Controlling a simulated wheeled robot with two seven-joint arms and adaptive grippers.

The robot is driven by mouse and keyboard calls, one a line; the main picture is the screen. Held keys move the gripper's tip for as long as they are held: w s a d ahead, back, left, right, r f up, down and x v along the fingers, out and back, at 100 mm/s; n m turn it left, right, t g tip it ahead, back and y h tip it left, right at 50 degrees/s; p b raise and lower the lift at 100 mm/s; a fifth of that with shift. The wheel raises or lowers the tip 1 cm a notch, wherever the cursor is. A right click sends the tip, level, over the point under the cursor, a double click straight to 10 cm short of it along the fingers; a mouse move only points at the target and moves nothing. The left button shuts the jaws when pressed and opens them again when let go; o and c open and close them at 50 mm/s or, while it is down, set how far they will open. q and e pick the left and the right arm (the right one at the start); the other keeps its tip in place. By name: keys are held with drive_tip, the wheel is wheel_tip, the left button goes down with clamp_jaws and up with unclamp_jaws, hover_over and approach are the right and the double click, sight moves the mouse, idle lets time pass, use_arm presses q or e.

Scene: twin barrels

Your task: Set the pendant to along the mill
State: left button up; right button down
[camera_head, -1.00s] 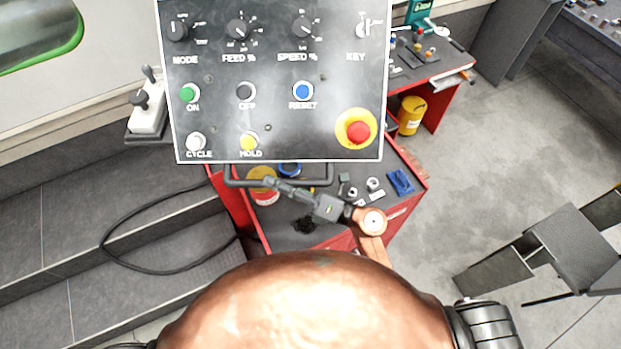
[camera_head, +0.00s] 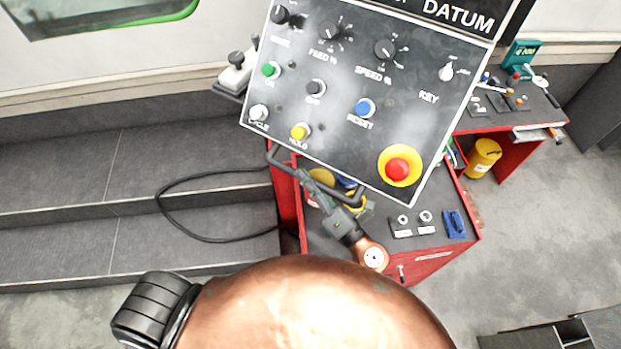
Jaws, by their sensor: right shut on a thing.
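The pendant (camera_head: 330,90) is a grey control panel with knobs, coloured buttons and a red stop button on yellow. It is tilted clockwise in the head view, and its top is cut off. My right gripper (camera_head: 312,187) is shut on the dark bar handle (camera_head: 274,156) below the panel's lower edge. A pale machine body (camera_head: 120,70) with a green-edged window stands behind at the upper left; I take it to be the mill, only partly in view. My left gripper is not in view.
A red cabinet (camera_head: 440,262) with small tools on its dark top lies below the pendant. A red bench (camera_head: 520,118) and a yellow can (camera_head: 484,158) are at the right. A black cable (camera_head: 165,205) loops over the grey steps (camera_head: 70,165).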

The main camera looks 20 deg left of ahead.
drive_tip(key=shift+r, duration=0.15)
drive_tip(key=c, duration=1.8)
unclamp_jaws()
drive_tip(key=shift+a, duration=0.1)
drive_tip(key=shift+c, duration=0.2)
drive_tip(key=shift+s+d+f, duration=0.1)
drive_tip(key=shift+d+f, duration=0.15)
drive_tip(key=shift+f, duration=0.05)
drive_tip(key=v, duration=1.1)
drive_tip(key=shift+d, duration=0.3)
